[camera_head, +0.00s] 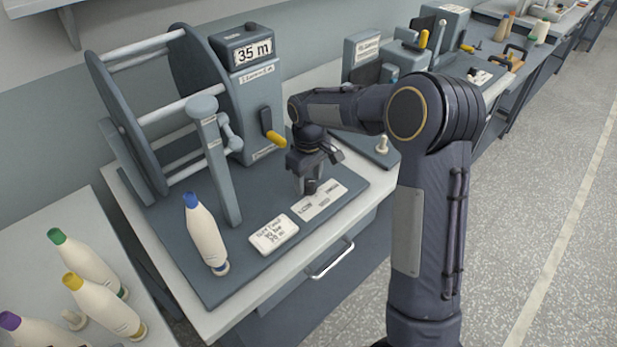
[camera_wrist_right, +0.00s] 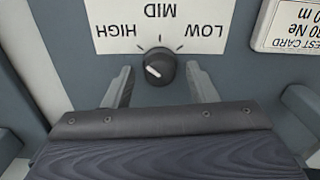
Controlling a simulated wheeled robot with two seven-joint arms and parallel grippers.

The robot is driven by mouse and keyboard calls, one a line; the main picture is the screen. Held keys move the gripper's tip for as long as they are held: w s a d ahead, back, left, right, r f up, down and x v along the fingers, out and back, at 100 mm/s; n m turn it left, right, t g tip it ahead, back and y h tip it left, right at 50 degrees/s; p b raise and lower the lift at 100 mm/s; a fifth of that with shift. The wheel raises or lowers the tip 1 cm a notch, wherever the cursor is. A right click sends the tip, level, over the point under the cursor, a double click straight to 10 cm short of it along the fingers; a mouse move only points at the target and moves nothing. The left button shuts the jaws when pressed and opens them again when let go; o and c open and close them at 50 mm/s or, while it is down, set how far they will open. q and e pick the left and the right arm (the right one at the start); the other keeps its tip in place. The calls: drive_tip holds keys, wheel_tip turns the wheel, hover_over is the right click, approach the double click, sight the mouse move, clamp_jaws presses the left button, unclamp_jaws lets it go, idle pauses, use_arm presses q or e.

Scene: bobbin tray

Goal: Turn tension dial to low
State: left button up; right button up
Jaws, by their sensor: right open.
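The tension dial (camera_wrist_right: 159,68) is a small dark round knob with a white pointer mark. In the wrist view it stands below a white scale plate (camera_wrist_right: 165,14) whose words read upside down: HIGH at left, MID at the middle, LOW at right. The white mark lies on the HIGH side of the knob. My right gripper (camera_wrist_right: 159,86) is open, with one finger on each side of the dial and gaps between. In the head view the right gripper (camera_head: 311,184) points down over the dial, partly hiding it. My left gripper is not in view.
A white test card (camera_head: 274,235) lies left of the scale plate. A white cone with blue tip (camera_head: 206,235) stands at the tray's left. More cones stand on the left table.

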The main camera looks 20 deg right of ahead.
drive_tip(key=shift+f, duration=0.2)
drive_tip(key=shift+c, duration=0.4)
drive_tip(key=c, duration=0.9)
